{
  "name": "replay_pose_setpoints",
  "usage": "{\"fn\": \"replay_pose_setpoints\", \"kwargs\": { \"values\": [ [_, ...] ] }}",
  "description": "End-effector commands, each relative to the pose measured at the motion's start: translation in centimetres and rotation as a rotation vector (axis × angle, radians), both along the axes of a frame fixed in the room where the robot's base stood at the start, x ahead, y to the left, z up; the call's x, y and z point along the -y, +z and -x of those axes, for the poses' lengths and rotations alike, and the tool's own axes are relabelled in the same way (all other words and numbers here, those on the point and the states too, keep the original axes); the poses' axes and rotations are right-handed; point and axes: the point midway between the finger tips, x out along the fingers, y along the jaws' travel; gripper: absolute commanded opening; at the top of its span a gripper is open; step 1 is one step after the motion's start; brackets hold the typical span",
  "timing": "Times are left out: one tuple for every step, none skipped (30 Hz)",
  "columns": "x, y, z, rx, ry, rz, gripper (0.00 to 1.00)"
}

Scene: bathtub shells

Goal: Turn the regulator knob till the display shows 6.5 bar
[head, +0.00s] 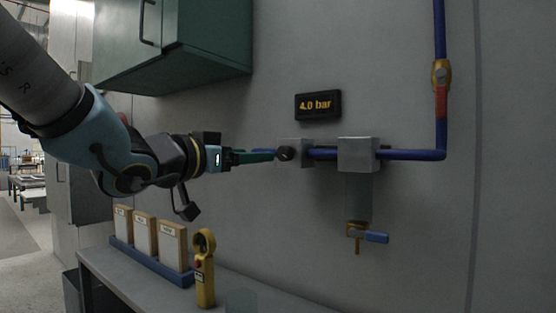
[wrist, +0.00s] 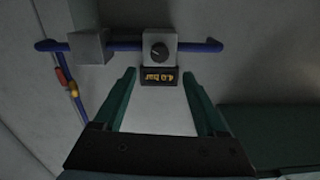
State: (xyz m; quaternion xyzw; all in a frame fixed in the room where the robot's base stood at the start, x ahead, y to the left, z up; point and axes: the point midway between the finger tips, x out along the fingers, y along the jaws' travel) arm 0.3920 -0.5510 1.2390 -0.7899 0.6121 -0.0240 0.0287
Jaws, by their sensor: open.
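The regulator knob (head: 285,153) is a small dark round knob on the face of a light grey block (head: 303,147) on the blue pipe. In the wrist view the knob (wrist: 159,51) shows a pale pointer mark and lies beyond my fingertips. The display (head: 318,105) above the block reads 4.0 bar; it also shows in the wrist view (wrist: 160,77). My gripper (head: 272,155) points at the knob with its dark green fingers close to it. In the wrist view my gripper (wrist: 160,80) is open, with nothing between the fingers.
A second grey block (head: 358,152) with a bowl and a blue-handled drain valve (head: 374,237) hangs on the pipe. A red-handled valve (head: 441,88) is at the right. A green cabinet (head: 205,45) is above. A bench below holds boxes (head: 146,236) and a yellow device (head: 204,270).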

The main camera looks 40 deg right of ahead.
Motion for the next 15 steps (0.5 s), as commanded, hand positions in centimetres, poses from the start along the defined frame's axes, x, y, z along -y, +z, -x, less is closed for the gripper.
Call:
{"fn": "replay_pose_setpoints", "kwargs": {
  "values": [
    [0.6,0.0,-0.1,-0.002,-0.003,0.000,0.74],
    [1.0,0.1,-0.2,-0.001,-0.002,0.000,0.74],
    [1.5,0.0,-0.4,-0.001,-0.002,-0.002,0.74],
    [2.0,0.0,-0.5,-0.003,-0.001,-0.001,0.74],
    [2.6,0.0,-0.7,-0.004,-0.001,-0.002,0.74],
    [3.3,0.1,-0.9,-0.002,-0.001,-0.002,0.74],
    [3.9,0.0,-1.0,-0.004,-0.001,-0.002,0.74],
    [4.5,0.0,-1.2,-0.003,-0.001,-0.002,0.74],
    [5.2,-0.1,-1.4,-0.004,0.000,-0.003,0.74],
    [5.7,0.0,-1.6,-0.004,0.001,-0.003,0.74],
    [6.2,0.0,-1.7,-0.003,0.001,-0.003,0.74],
    [6.9,0.0,-1.9,-0.003,0.002,-0.003,0.74],
    [7.3,0.0,-2.0,-0.003,0.001,-0.003,0.74],
    [7.8,0.0,-2.1,-0.004,0.002,-0.003,0.74],
    [8.3,0.0,-2.2,-0.003,0.002,-0.003,0.74]
  ]
}}
